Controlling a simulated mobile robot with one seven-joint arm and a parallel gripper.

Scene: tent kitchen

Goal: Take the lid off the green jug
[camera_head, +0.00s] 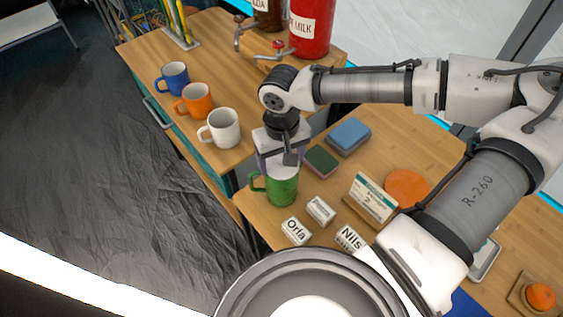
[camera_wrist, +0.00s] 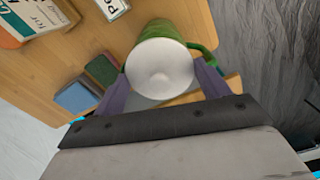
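The green jug (camera_head: 282,189) stands upright near the left edge of the wooden counter, its handle to the left. Its white lid (camera_head: 284,171) sits on top, and it fills the middle of the wrist view (camera_wrist: 160,68) with a small raised centre. My gripper (camera_head: 281,165) points down right above the jug. Its two purple fingers are spread to either side of the lid, with the tips at the lid's edges in the wrist view. I cannot tell whether they press on it. The lid hides part of the jug's body in the wrist view.
White (camera_head: 222,128), orange (camera_head: 196,100) and blue (camera_head: 173,78) mugs stand on the left counter. A green block (camera_head: 321,160) and blue block (camera_head: 348,136) lie behind the jug. Name tags "Orla" (camera_head: 295,231) and "Nils" (camera_head: 348,239), another tag (camera_head: 320,210) and a card stand (camera_head: 371,199) are close in front.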

